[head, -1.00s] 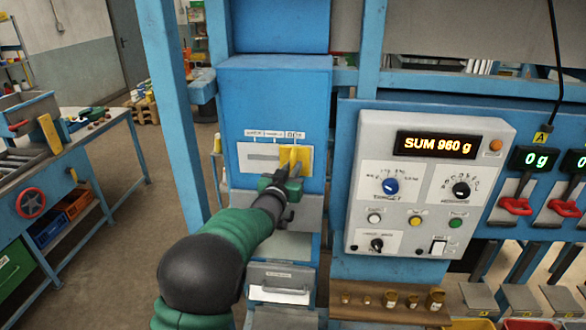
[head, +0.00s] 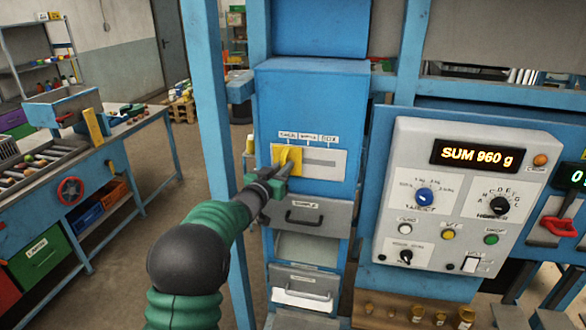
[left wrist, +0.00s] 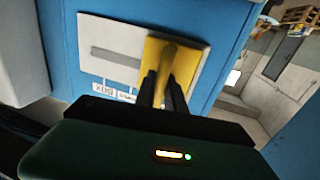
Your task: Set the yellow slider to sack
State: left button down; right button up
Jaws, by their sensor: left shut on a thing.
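The yellow slider (head: 287,157) sits at the left end of its slot on a pale plate (head: 325,163) on the blue machine. Above the plate are labels (head: 308,137); the left one seems to read SACK and the right one BOX. My left gripper (head: 279,172) is shut on the slider's knob. In the left wrist view the slider (left wrist: 188,60) shows with its knob between the fingers, and the slot runs off to the left. The label under the slider is partly hidden there by my gripper. My right gripper is not in view.
A drawer marked SAMPLE (head: 310,217) is just below the slider. A control panel (head: 400,190) showing SUM 960 g is to the right. A workbench (head: 95,150) is farther left.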

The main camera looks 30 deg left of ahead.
pick_arm(q)
jog(key=shift+r, duration=0.1)
jog(key=c, duration=1.6)
grip_release()
jog(key=shift+o, duration=1)
jog(key=shift+s+a, duration=0.1)
jog(key=shift+a, duration=0.1)
jog(key=shift+s+d, duration=0.1)
jog(key=shift+s, duration=0.05)
jog(key=s+d+b, duration=0.2)
jog(key=s+b, duration=0.4)
jog(key=s, duration=1)
jog(key=shift+f, duration=0.2)
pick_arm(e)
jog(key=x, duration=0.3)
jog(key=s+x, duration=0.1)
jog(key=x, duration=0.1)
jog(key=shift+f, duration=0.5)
